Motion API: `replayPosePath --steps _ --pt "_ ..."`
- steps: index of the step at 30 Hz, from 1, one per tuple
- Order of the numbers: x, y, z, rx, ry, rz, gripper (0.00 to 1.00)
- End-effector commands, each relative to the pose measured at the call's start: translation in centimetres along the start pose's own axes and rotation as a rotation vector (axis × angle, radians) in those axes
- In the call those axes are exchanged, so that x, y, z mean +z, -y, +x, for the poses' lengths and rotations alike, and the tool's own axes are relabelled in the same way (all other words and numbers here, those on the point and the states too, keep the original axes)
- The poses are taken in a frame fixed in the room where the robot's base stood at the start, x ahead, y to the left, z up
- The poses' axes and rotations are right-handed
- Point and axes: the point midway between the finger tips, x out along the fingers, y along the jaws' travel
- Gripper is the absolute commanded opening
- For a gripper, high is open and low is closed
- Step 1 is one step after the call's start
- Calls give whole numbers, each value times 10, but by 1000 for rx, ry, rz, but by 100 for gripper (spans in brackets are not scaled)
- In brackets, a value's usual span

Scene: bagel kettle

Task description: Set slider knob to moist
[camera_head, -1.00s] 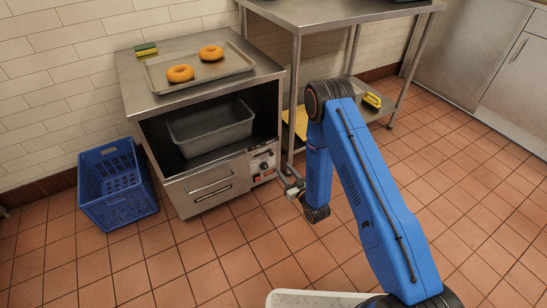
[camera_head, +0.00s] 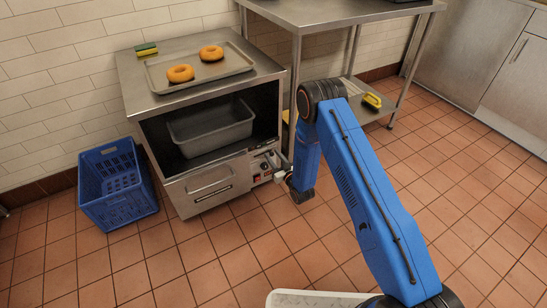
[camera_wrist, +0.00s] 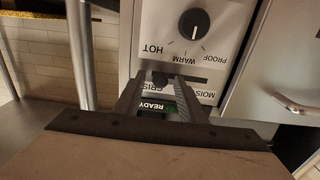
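The control panel (camera_head: 263,166) is at the lower right of the steel cabinet's front. In the wrist view the panel (camera_wrist: 213,55) appears upside down. The dark slider knob (camera_wrist: 160,79) sits in a horizontal slot, at the end by the partly hidden CRISP label. The MOIST label (camera_wrist: 200,94) is at the slot's right end in this view. My gripper (camera_wrist: 159,82) is open, with its fingers on either side of the knob and gaps showing. Contact cannot be told. In the head view my gripper (camera_head: 279,172) is close to the panel.
A round black dial (camera_wrist: 194,23) and a lit READY display (camera_wrist: 154,106) flank the slot. The cabinet drawer (camera_head: 208,184) is beside the panel. A steel table leg (camera_head: 294,100) stands close on the right. A blue crate (camera_head: 118,190) is at left; floor in front is clear.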

Motion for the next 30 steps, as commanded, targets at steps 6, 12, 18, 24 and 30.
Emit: replayPosePath --steps 6,12,18,24,30 --pt "0 0 0 0 0 0 6" --pt "0 1 0 0 0 0 0" --pt "0 28 0 -4 1 0 0" --pt "0 61 0 -3 0 0 0" --pt "0 74 0 -1 0 0 0"
